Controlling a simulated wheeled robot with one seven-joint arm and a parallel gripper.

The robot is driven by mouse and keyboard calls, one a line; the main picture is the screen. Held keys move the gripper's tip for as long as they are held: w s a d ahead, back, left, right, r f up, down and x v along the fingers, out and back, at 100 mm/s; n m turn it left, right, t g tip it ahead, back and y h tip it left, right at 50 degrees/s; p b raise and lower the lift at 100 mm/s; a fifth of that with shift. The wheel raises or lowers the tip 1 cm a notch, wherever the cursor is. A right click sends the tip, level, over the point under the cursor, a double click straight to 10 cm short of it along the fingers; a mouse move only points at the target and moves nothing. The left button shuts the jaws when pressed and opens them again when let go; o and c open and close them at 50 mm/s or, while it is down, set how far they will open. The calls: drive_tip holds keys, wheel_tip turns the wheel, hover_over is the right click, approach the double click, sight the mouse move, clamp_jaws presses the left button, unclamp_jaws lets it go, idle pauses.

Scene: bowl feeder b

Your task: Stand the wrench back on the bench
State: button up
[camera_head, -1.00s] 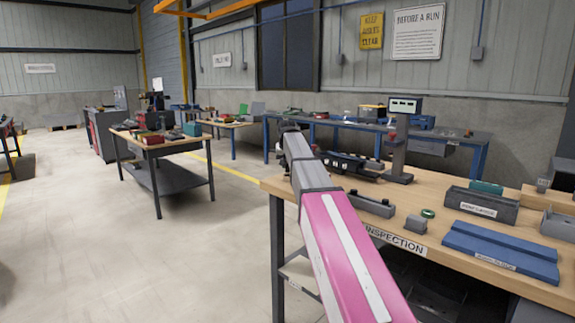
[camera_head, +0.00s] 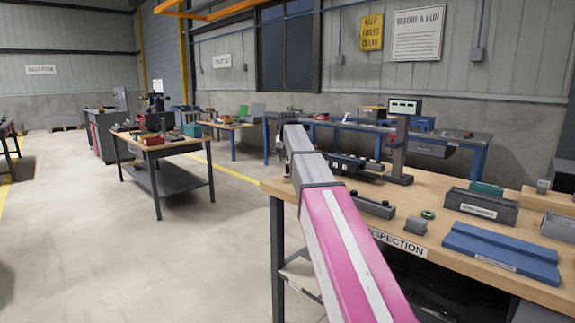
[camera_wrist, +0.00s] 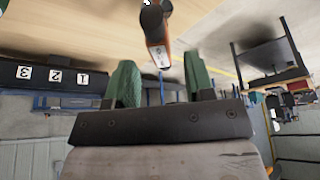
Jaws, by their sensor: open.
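In the wrist view, my gripper (camera_wrist: 159,63) is open, with its two green fingers apart and nothing held between them. A slim orange and dark grey tool (camera_wrist: 156,36), which looks like the wrench, is beyond the fingertips and roughly in line with the gap. It is at the wooden bench top (camera_wrist: 90,25), and its far end is cut off by the picture's upper edge. I cannot tell whether it stands or lies.
A black block numbered 1, 2, 3 (camera_wrist: 52,76) is left of my gripper. Open floor (camera_head: 110,240) lies left.

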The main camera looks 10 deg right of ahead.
drive_tip(key=v, duration=0.7)
drive_tip(key=shift+r, duration=0.35)
drive_tip(key=shift+s, duration=0.15)
